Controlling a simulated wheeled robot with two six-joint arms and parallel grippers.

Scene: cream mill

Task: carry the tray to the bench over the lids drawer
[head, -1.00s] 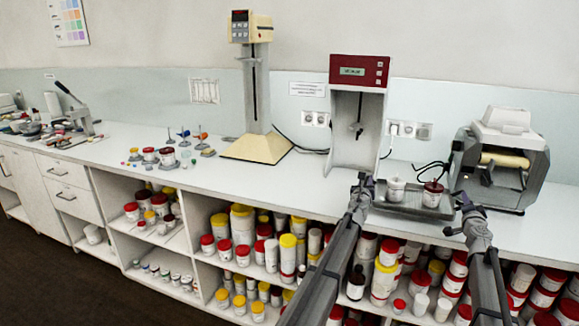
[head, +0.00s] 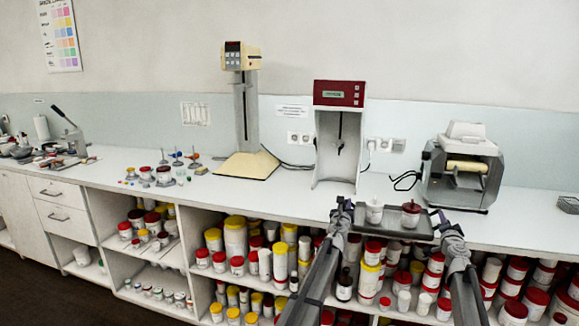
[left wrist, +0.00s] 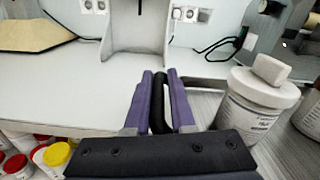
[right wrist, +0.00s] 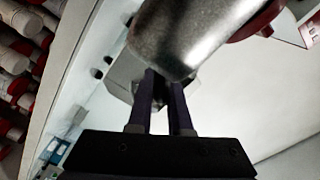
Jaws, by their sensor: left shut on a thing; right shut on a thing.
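The dark grey tray (head: 392,232) is held level between my grippers at the bench's front edge in the head view. On it stand a white-lidded jar (head: 374,213) and a red-lidded jar (head: 410,215), both upright. My left gripper (head: 343,206) is shut on the tray's black left handle (left wrist: 158,112); the jar with a white block on its lid (left wrist: 255,105) is beside it. My right gripper (head: 443,222) is shut at the tray's right end; the handle is mostly hidden in the right wrist view. Two drawers (head: 62,218) are at the left; I cannot read their labels.
The bench (head: 300,195) runs along the wall. A red-topped mill (head: 340,92), a beige stand mixer (head: 246,168) and a grey roller machine (head: 462,170) stand at its back. Small stirrers, pots and a lever press (head: 72,138) are further left. Open shelves of jars are below.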

